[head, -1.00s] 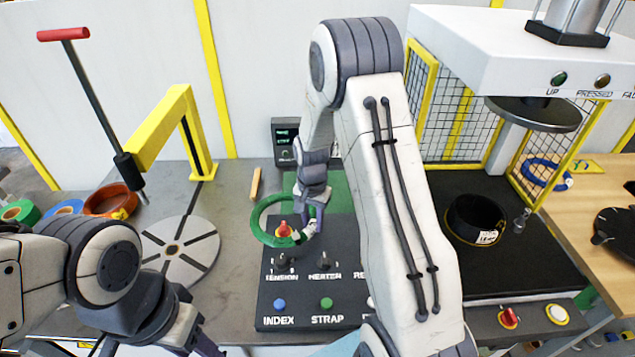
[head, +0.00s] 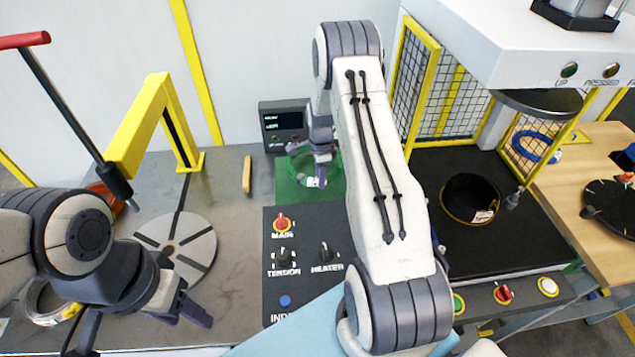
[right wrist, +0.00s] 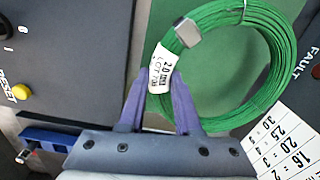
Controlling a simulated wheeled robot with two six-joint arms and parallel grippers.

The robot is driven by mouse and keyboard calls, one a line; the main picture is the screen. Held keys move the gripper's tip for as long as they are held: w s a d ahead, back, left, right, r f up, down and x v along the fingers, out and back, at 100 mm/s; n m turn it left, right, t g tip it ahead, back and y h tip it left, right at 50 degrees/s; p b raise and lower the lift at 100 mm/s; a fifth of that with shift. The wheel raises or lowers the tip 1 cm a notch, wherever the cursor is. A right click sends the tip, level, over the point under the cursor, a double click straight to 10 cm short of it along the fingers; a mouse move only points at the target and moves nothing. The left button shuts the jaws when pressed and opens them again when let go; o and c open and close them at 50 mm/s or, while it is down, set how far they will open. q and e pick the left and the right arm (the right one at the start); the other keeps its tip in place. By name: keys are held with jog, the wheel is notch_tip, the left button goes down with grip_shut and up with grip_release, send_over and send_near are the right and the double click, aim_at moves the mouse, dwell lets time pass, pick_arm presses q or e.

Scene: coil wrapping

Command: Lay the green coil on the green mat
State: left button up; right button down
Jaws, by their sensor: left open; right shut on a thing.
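The green coil (head: 337,170) is a wire ring with a white label, over the green mat (head: 288,194) at the back of the bench. My right gripper (head: 318,178) is shut on the coil at its labelled side. In the right wrist view the fingers (right wrist: 163,95) pinch the label, and the coil (right wrist: 283,70) extends up and right over the mat (right wrist: 228,70). I cannot tell whether the coil touches the mat. My left gripper (head: 188,308) is open and empty at the front left, near the round grey turntable (head: 160,245).
A control panel (head: 305,230) with knobs lies in front of the mat. A display box (head: 283,125) stands behind it. A yellow post (head: 180,130) and a wooden stick (head: 247,174) are to the left.

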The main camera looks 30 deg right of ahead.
aim_at(320, 195)
notch_tip(320, 195, down, 4)
jog(key=shift+r+p, duration=0.15)
jog(key=shift+p, duration=0.55)
jog(key=shift+w+f, duration=0.1)
jog(key=shift+f, duration=0.4)
jog(key=c, duration=0.6)
grip_release()
